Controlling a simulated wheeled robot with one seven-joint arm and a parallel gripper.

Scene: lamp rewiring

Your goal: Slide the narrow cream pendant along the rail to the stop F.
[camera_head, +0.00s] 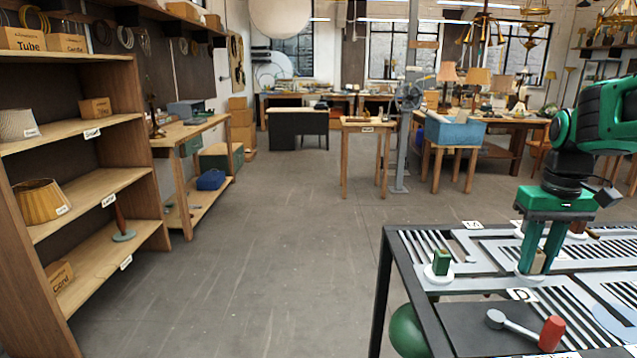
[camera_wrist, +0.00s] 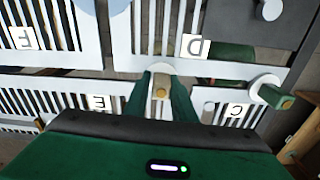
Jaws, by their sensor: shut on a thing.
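My gripper (camera_head: 539,262) points straight down over the slotted table at the right. Its green fingers are shut on a small tan knob (camera_wrist: 161,93), which also shows low between the fingers in the head view. The knob stands on a white disc (camera_wrist: 161,68) on the grey rail plate (camera_wrist: 120,58). The body of a narrow cream pendant is not visible; anything below the plate under the knob is hidden. The F label (camera_wrist: 24,38) lies at the upper left of the wrist view, away from the fingers. The D label (camera_wrist: 194,46) is close to the knob.
A green block (camera_head: 441,262) on a white disc stands left of my gripper. A dark green globe (camera_head: 408,330) hangs below the table there. E (camera_wrist: 100,102) and C (camera_wrist: 235,110) labels flank the fingers.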

